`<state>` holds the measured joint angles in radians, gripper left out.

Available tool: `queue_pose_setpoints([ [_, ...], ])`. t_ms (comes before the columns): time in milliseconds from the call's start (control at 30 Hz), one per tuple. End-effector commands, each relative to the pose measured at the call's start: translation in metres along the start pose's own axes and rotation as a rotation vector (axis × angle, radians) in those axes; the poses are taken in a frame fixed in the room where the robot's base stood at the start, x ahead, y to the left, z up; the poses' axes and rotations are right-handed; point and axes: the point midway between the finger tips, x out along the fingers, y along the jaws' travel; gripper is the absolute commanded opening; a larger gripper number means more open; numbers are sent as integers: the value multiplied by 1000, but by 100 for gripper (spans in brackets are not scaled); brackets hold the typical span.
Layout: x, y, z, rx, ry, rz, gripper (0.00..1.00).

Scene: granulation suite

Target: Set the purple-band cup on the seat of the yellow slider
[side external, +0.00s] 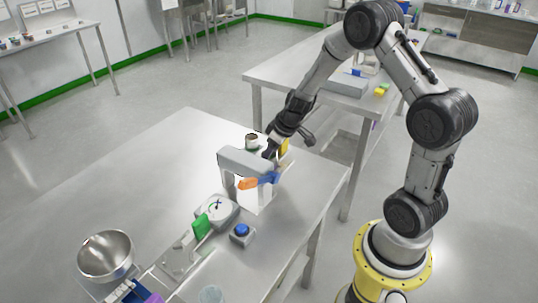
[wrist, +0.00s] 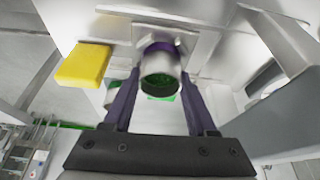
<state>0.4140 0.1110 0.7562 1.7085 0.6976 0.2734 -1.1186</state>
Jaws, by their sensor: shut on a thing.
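The purple-band cup (wrist: 160,84) is a small metal cup between my fingertips in the wrist view, with its purple band (wrist: 164,46) partly showing. My gripper (wrist: 160,72) is shut on it. In the side view my gripper (side external: 270,153) is low behind the grey arch-shaped housing, and I cannot make out the held cup there. A yellow block (wrist: 84,65), perhaps part of the yellow slider, is left of the cup in the wrist view and apart from it. Yellow also shows right of my gripper in the side view (side external: 284,146). The slider's seat cannot be made out.
The grey arch housing (side external: 245,158) with orange and blue handles stands close in front of my gripper. A small cup-like container (side external: 252,141) is beside it. A dial (side external: 217,209), blue button (side external: 242,230) and metal bowl (side external: 105,255) are nearer. The table's left part is clear.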

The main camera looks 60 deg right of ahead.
Motion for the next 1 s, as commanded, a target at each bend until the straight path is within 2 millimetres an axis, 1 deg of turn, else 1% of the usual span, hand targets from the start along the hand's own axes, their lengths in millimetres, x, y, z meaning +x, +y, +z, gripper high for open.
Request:
queue_pose_setpoints([
  [467, 1, 0, 0, 0, 0, 0, 0],
  [500, 1, 0, 0, 0, 0, 0, 59],
  [567, 1, 0, 0, 0, 0, 0, 70],
  [600, 1, 0, 0, 0, 0, 0, 77],
  [700, 1, 0, 0, 0, 0, 0, 92],
  [900, 1, 0, 0, 0, 0, 0, 92],
  [933, 1, 0, 1, 0, -1, -1, 98],
  [967, 1, 0, 1, 0, -1, -1, 100],
  [1000, 1, 0, 1, 0, -1, -1, 100],
])
